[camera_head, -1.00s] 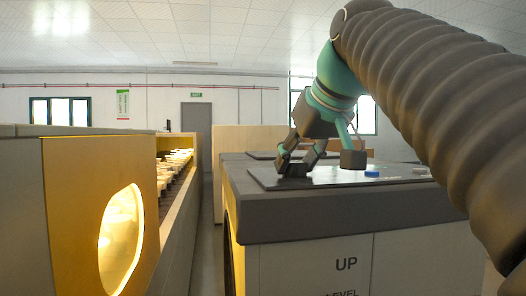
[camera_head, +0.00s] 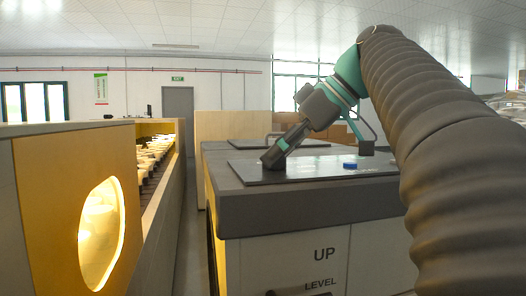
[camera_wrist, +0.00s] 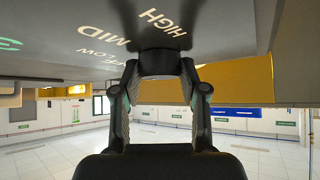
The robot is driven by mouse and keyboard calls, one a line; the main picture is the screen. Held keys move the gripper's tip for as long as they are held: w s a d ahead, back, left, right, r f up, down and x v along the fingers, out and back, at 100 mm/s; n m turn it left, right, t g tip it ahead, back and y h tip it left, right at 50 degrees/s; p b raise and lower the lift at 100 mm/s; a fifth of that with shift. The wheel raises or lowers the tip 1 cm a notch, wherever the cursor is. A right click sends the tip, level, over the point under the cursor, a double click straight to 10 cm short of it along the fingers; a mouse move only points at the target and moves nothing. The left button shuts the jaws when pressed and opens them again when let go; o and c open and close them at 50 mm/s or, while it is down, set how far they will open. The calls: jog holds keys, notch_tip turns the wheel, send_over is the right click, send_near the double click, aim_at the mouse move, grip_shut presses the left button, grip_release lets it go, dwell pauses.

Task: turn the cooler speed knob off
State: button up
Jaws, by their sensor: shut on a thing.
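The cooler speed knob (camera_wrist: 155,60) is a dark round knob between my fingertips in the wrist view. Its grey panel (camera_wrist: 60,20) carries the words HIGH, MID and LOW beside the knob, with partly cut-off green lettering at the left edge. My gripper (camera_wrist: 159,72) is shut on the knob, one finger on each side. I cannot see which label the knob points to. In the head view my gripper (camera_head: 270,160) reaches down to the left end of the dark top plate and hides the knob.
The dark-topped cabinet (camera_head: 290,215) is marked UP and LEVEL, with a small blue round thing (camera_head: 350,165) on top. A yellow-fronted machine (camera_head: 50,180) with a glowing window stands left. A narrow aisle (camera_head: 190,225) runs between them.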

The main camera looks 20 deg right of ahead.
jog(key=shift+f, duration=0.1)
dwell(0.5)
jog(key=o, duration=1.1)
jog(key=shift+o, duration=0.2)
